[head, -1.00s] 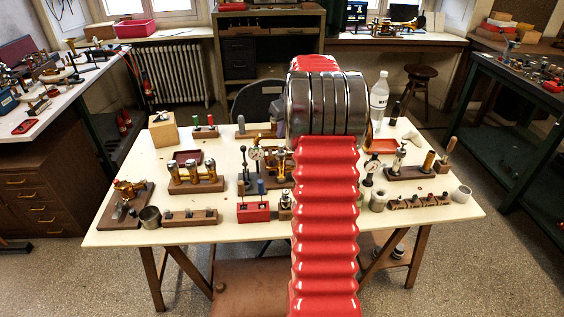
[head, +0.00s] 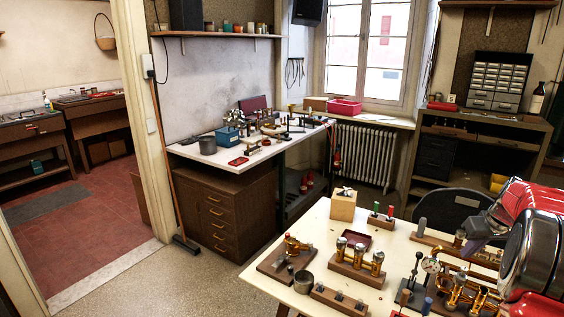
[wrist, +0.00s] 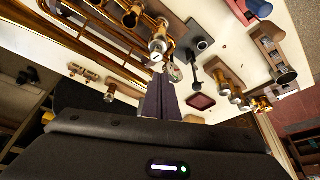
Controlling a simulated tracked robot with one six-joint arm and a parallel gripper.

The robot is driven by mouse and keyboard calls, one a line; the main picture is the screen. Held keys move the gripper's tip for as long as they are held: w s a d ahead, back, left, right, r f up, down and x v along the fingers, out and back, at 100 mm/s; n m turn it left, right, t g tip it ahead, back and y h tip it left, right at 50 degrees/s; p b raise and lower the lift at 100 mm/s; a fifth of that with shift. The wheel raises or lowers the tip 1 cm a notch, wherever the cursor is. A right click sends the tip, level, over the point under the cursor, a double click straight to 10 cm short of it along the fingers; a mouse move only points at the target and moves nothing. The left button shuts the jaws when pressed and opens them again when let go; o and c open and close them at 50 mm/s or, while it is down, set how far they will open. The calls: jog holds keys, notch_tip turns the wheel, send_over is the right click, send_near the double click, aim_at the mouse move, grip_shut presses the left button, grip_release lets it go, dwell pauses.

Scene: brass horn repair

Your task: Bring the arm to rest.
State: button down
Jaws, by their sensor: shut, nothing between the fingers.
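My gripper (wrist: 162,95) shows in the wrist view as dark fingers pressed together with nothing between them. It is over the cream worktable and its brass parts, and the picture there is tilted. Behind the fingertips are brass tubes (wrist: 120,45) and a round-faced gauge (wrist: 174,73). Whether the fingers touch anything is hard to tell. In the head view, my red and chrome arm stands at the right edge above the worktable (head: 322,222). A small purple-grey part at its left side may be the fingers, but I cannot tell.
A three-valve brass block (head: 357,262), a wooden block (head: 343,205), a metal cup (head: 304,282) and a dark red tray (head: 356,240) stand on the worktable. A side bench (head: 215,172) with drawers is behind left. Open floor lies left of the worktable.

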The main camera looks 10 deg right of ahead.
jog(key=s+a+r, duration=0.2)
jog(key=a+r, duration=0.2)
jog(key=a, duration=0.6)
jog(key=s+a+r+n, duration=0.1)
jog(key=s+a+r, duration=0.15)
jog(key=a, duration=0.65)
jog(key=s+a+r, duration=0.2)
jog(key=a+r, duration=0.3)
jog(key=a, duration=0.5)
jog(key=s+a+f, duration=0.2)
jog(key=s+a, duration=0.6)
jog(key=s, duration=0.2)
jog(key=s+a+f+n+t, duration=0.1)
jog(key=s+a+f, duration=0.1)
jog(key=s+a, duration=0.7)
jog(key=shift+s+f+y, duration=0.25)
jog(key=shift+s+y, duration=0.15)
jog(key=shift+s, duration=0.1)
jog(key=shift+a, duration=0.1)
